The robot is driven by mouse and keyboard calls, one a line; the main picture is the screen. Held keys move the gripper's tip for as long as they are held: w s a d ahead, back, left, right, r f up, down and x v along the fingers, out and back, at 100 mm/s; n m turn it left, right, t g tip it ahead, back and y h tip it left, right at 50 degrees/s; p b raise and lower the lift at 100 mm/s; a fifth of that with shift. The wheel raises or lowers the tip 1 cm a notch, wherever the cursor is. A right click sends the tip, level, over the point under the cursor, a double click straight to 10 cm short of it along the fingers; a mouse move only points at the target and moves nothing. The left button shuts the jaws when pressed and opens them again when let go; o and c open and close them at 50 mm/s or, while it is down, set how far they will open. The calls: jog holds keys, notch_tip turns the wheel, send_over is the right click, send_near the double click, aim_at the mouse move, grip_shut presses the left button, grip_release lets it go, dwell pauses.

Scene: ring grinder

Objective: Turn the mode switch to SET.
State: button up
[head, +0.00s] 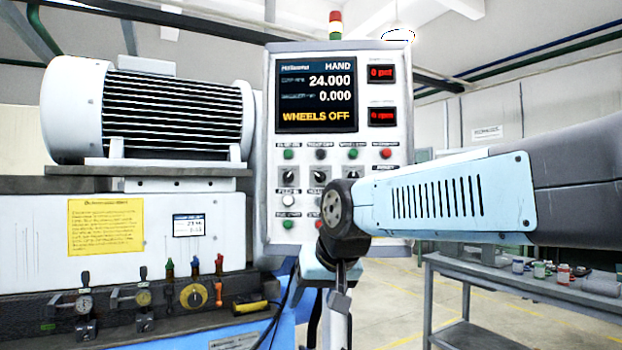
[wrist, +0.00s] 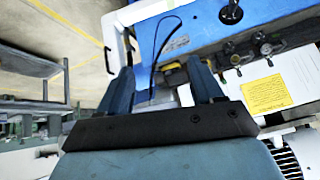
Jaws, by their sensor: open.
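The control panel (head: 262,150) stands upright in the middle of the head view. Its screen (head: 316,95) reads HAND, 24.000, 0.000 and WHEELS OFF. Below it are small black rotary knobs (head: 288,178); another knob (head: 320,177) sits to the right. Their labels are too small to read, so I cannot tell which is the mode switch or where it points. My arm covers the panel's lower right. My gripper (wrist: 163,70) is open and empty in the wrist view, its two blue fingers apart. It touches no knob that I can see.
A grinder with a large motor (head: 170,115) and a yellow notice (head: 105,226) stands on the left. Dial gauges (head: 85,305) and levers line its front. A shelf table (head: 480,268) with small bottles (head: 540,270) is at the right. The floor between is open.

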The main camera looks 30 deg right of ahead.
jog(key=w+d+r+m+t+h, duration=0.1)
jog(key=w+d+r+m+t, duration=0.15)
jog(key=w+d+r, duration=0.5)
jog(key=w+d+r+m+t+h, duration=0.15)
jog(key=w+d+r+m, duration=0.25)
jog(key=w+r, duration=0.55)
jog(key=m+t+h, duration=0.2)
jog(key=m+t, duration=0.1)
send_near(320, 177)
jog(key=shift+x, duration=4.5)
jog(key=shift+c, duration=0.5)
jog(key=c, duration=1)
jog(key=shift+o, duration=0.2)
